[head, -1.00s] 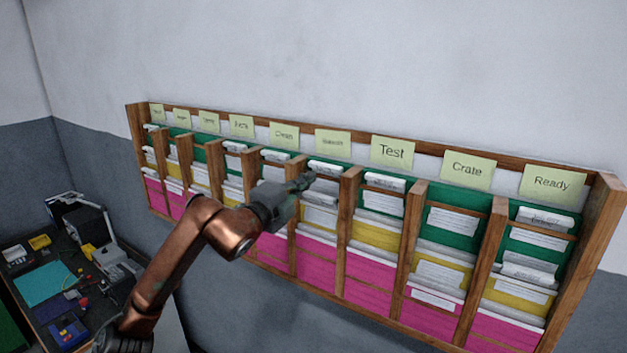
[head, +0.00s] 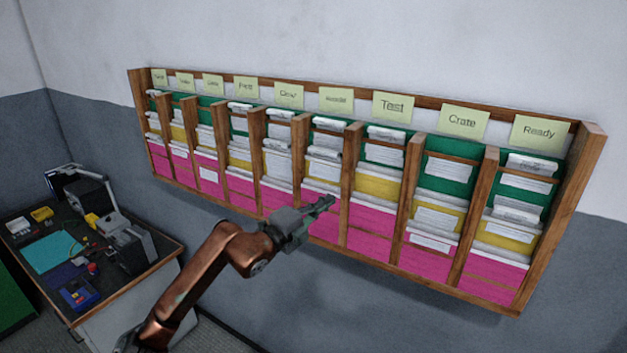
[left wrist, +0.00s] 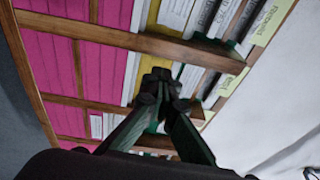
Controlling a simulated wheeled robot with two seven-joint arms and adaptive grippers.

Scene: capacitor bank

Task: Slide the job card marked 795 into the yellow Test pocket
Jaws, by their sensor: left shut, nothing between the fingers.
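The yellow Test pocket (head: 378,187) is the middle pocket in the column under the Test label (head: 392,107). White cards stand behind its front edge, below the green pocket (head: 384,153) and above the pink one (head: 370,222). My left gripper (head: 328,202) is shut and empty. In the head view it overlaps the pink pockets just left of the Test column. In the left wrist view its fingertips (left wrist: 160,78) meet in front of the rack. My right gripper is not in view.
The wooden rack (head: 560,215) hangs on the wall, with upright dividers between its columns. Crate (head: 464,121) and Ready (head: 538,132) labels are to the right of Test. A cluttered workbench (head: 125,285) stands at lower left. The space below the rack's right part is clear.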

